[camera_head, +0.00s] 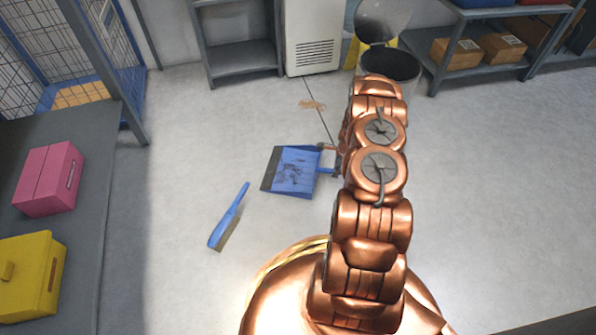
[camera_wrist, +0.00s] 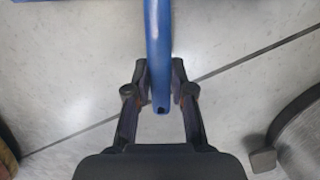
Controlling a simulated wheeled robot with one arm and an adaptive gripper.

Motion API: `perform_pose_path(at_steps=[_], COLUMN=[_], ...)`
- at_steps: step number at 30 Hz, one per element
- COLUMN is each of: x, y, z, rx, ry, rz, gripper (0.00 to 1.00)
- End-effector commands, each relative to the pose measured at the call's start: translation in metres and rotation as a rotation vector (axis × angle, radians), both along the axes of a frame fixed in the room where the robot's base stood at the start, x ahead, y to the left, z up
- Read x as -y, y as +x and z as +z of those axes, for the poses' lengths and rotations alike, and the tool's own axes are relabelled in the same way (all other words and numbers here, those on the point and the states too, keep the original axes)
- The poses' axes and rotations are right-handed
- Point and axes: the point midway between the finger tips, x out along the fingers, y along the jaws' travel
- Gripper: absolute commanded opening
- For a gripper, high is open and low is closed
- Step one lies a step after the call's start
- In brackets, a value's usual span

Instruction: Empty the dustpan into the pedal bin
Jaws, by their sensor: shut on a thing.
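The blue dustpan (camera_head: 290,170) has dark debris on its pan, with its open edge toward the left. My gripper (camera_head: 329,160) is shut on its handle, at the right side of the pan. In the wrist view the blue handle (camera_wrist: 158,45) runs between the fingertips (camera_wrist: 160,85); the pan is mostly out of that view. I cannot tell how high the dustpan is above the floor. The pedal bin (camera_head: 392,66) stands at the back, its lid (camera_head: 383,18) raised and its dark opening showing; my arm hides its lower part.
A blue brush (camera_head: 229,215) lies on the floor left of the dustpan. A brown smear (camera_head: 312,105) marks the floor. Grey shelves (camera_head: 240,55) and a white cabinet (camera_head: 313,35) stand behind. A shelf with cardboard boxes (camera_head: 455,53) is right of the bin. Floor at right is clear.

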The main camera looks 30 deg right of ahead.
Motion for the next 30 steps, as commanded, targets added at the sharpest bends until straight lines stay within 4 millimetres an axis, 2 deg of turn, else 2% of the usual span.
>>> perform_pose_path(at_steps=[2, 17, 20, 30], x=[0.000, 0.000, 0.000, 0.000], y=[0.000, 0.000, 0.000, 0.000], z=[0.000, 0.002, 0.009, 0.050], rx=[0.000, 0.000, 0.001, 0.000], ry=[0.000, 0.000, -0.001, 0.000], rz=[0.000, 0.000, 0.000, 0.000], gripper=[0.00, 0.00, 0.00, 0.00])
